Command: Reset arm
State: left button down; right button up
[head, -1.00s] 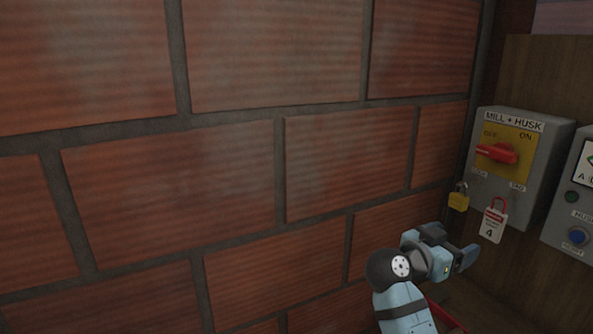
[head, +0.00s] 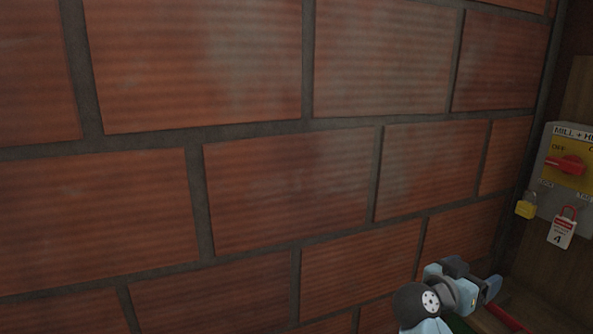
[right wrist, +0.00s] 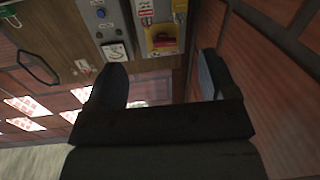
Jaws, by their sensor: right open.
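My right gripper (head: 492,287) is low at the right in the head view, in front of the brick wall and below the switch box. In the right wrist view its two dark fingers (right wrist: 160,80) stand wide apart with nothing between them. It is apart from the panel. My right arm is bent, and most of it is below the picture. My left gripper and arm are in neither view.
A brick wall (head: 285,185) fills most of the head view. At the right edge is a grey switch box (head: 548,178) with a red rotary handle (head: 566,166). A yellow padlock (head: 525,208) and a red lock with a white tag (head: 563,232) hang from it.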

jog(key=s+a+f+n+t+y+p, duration=0.25)
jog(key=f+n+y, duration=0.25)
jog(key=f, duration=0.5)
jog(key=s+a+f+n+t+y+p, duration=0.1)
jog(key=s+a+f+n+y, duration=0.2)
jog(key=f+n+y, duration=0.45)
jog(key=s+a+f+n+y+p, duration=0.1)
jog(key=s+a+f+y, duration=0.2)
jog(key=s+f, duration=0.3)
jog(key=s+a+f+y+p, duration=0.2)
jog(key=s+a+f, duration=0.3)
jog(key=s, duration=0.9)
jog(key=shift+s+f+n+g+y, duration=0.15)
jog(key=shift+f+n+g+y, duration=0.25)
jog(key=shift+y, duration=0.25)
jog(key=shift+d, duration=0.1)
jog(key=shift+c, duration=0.2)
